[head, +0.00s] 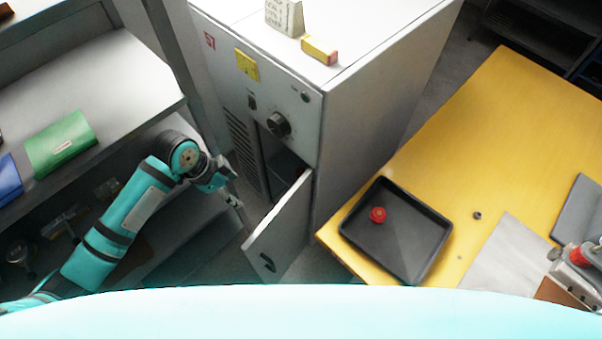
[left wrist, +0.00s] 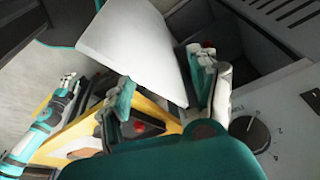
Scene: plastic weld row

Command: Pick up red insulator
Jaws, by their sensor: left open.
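A small round red piece (head: 378,214) lies in the black tray (head: 432,225) on the yellow table; it also shows in the left wrist view (left wrist: 138,127). Another red spot (left wrist: 207,45) shows in the cabinet opening, partly behind a finger of mine; I cannot tell its shape. The cabinet door (head: 281,232) stands partly open. My left gripper (head: 238,203) is open and empty, left of the door; in the left wrist view the door panel (left wrist: 130,40) shows between its fingers. My right gripper (left wrist: 68,80) appears small in the left wrist view, its jaws unclear.
The grey cabinet (head: 365,130) has a dial and carries a yellow-and-red box (head: 320,50) on top. A shelf unit (head: 140,85) with a green binder (head: 60,145) stands left of my arm. A red-and-grey device (head: 578,256) is at the table's right.

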